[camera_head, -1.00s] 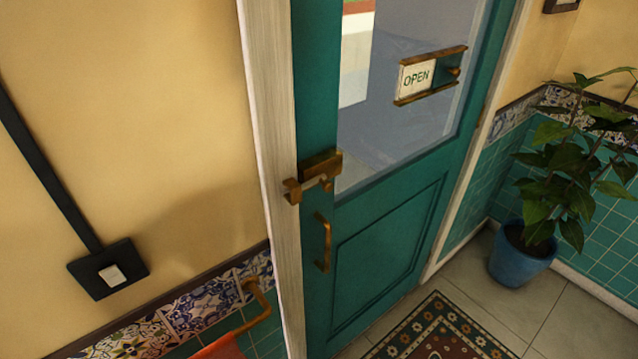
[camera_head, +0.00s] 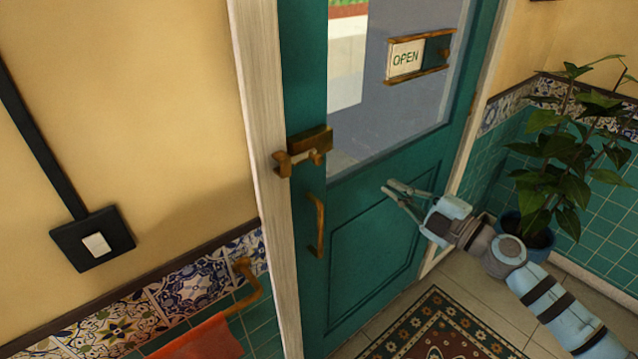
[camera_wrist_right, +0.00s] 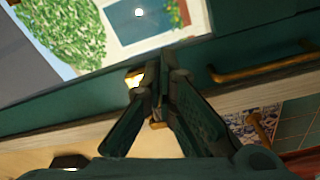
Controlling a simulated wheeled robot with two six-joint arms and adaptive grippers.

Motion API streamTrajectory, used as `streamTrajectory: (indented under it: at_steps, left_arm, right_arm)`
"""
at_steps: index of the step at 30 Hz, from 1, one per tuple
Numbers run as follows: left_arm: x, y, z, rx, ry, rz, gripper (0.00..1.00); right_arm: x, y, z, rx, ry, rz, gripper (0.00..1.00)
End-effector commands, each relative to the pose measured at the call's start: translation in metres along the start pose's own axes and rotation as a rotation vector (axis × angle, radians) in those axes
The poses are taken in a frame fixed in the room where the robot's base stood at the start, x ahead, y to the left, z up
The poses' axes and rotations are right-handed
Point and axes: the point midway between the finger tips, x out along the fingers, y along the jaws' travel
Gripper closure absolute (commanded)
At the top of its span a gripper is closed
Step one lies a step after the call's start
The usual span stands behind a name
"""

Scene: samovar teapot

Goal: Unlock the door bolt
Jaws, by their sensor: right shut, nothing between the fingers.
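The brass door bolt (camera_head: 314,142) is mounted on the left edge of the teal door (camera_head: 345,230), above the pull handle. Its bar reaches left into the brass catch (camera_head: 284,164) on the white door frame. My right gripper (camera_head: 386,186) is to the right of the bolt and a little lower, in front of the door, apart from the bolt. Its fingers are shut and empty. In the right wrist view the fingers (camera_wrist_right: 161,78) point towards the door, with brass parts of the bolt (camera_wrist_right: 134,80) just beside and behind them, partly hidden. My left gripper is out of view.
A brass pull handle (camera_head: 318,225) is below the bolt. A sliding OPEN sign (camera_head: 406,59) is on the glass. A potted plant (camera_head: 560,150) stands at the right. A towel rail (camera_head: 246,280) with an orange cloth (camera_head: 200,342) is at lower left.

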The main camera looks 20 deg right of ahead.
Motion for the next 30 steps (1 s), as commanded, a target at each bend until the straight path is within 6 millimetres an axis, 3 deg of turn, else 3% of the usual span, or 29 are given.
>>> streamTrajectory:
  at_steps: [1, 3, 7, 10, 22, 26, 30]
  left_arm:
    - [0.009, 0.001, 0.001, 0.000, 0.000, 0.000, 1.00]
    - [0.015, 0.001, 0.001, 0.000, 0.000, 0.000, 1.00]
    - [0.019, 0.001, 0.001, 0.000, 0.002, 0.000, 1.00]
    - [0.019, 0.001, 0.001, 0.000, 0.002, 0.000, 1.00]
    - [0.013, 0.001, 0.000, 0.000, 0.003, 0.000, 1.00]
    - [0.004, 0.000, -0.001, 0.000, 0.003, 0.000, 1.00]
    - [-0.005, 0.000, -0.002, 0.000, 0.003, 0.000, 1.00]
  right_arm:
    - [0.003, 0.013, -0.040, -0.114, 0.112, -0.025, 1.00]
    - [0.001, 0.024, -0.094, -0.264, 0.249, -0.074, 1.00]
    - [-0.012, 0.023, -0.152, -0.446, 0.393, -0.146, 1.00]
    - [-0.017, 0.022, -0.165, -0.488, 0.422, -0.165, 1.00]
    - [-0.013, 0.024, -0.168, -0.484, 0.427, -0.156, 1.00]
    - [-0.001, 0.023, -0.174, -0.483, 0.429, -0.150, 1.00]
    - [0.023, 0.017, -0.182, -0.479, 0.423, -0.150, 1.00]
